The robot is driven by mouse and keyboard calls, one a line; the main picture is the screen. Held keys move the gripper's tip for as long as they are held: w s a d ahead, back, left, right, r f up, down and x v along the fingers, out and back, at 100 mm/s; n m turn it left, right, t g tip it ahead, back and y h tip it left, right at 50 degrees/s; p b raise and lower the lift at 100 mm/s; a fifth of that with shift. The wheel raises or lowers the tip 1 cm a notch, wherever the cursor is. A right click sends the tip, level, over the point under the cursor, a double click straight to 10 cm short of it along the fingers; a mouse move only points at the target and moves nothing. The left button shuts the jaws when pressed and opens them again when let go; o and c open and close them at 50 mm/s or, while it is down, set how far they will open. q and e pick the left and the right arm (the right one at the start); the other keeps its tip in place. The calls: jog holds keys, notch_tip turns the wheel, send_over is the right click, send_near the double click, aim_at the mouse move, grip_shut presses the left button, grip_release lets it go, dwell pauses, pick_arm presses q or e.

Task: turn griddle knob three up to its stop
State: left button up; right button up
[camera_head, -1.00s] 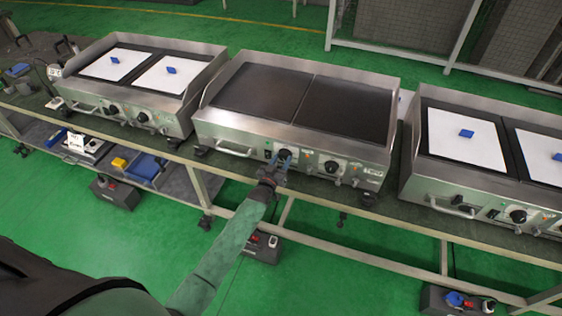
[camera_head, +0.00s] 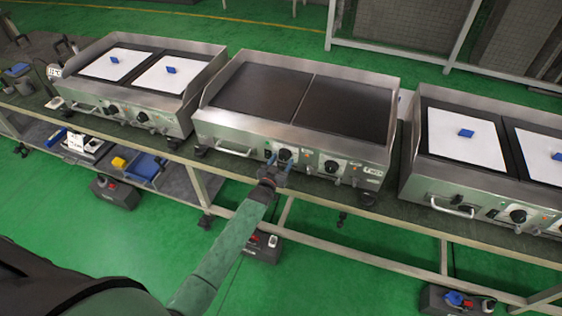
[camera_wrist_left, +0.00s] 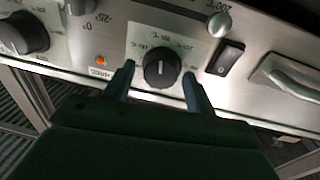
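The middle griddle (camera_head: 330,146) has two black knobs on its front panel. My left gripper (camera_head: 280,164) is in front of its left-hand knob (camera_head: 285,154). In the left wrist view this round black knob (camera_wrist_left: 162,71) lies between the tips of my left gripper (camera_wrist_left: 158,84). The fingers are open on both sides of it, with a visible gap to each. The knob's white line stands nearly vertical in that picture. The other knob (camera_head: 332,167) is to the right; it shows at upper left in the left wrist view (camera_wrist_left: 22,36). My right gripper is not in view.
A black rocker switch (camera_wrist_left: 225,58) and a bar handle (camera_wrist_left: 292,77) are close to the knob. Griddles with white sheets stand to the left (camera_head: 120,92) and right (camera_head: 470,165). The bench's front rail (camera_head: 225,172) runs below the panel.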

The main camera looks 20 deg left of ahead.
pick_arm(q)
jog(key=shift+o, duration=0.2)
jog(key=shift+r, duration=0.1)
jog(key=shift+s+a, duration=0.1)
jog(key=shift+s, duration=0.15)
jog(key=s+b, duration=0.2)
jog(key=s, duration=0.5)
jog(key=shift+a+b, duration=0.3)
jog(key=shift+a, duration=0.1)
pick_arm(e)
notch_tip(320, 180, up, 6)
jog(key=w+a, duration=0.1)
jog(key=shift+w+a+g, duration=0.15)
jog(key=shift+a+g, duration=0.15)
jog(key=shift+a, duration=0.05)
pick_arm(q)
jog(key=shift+s, duration=0.1)
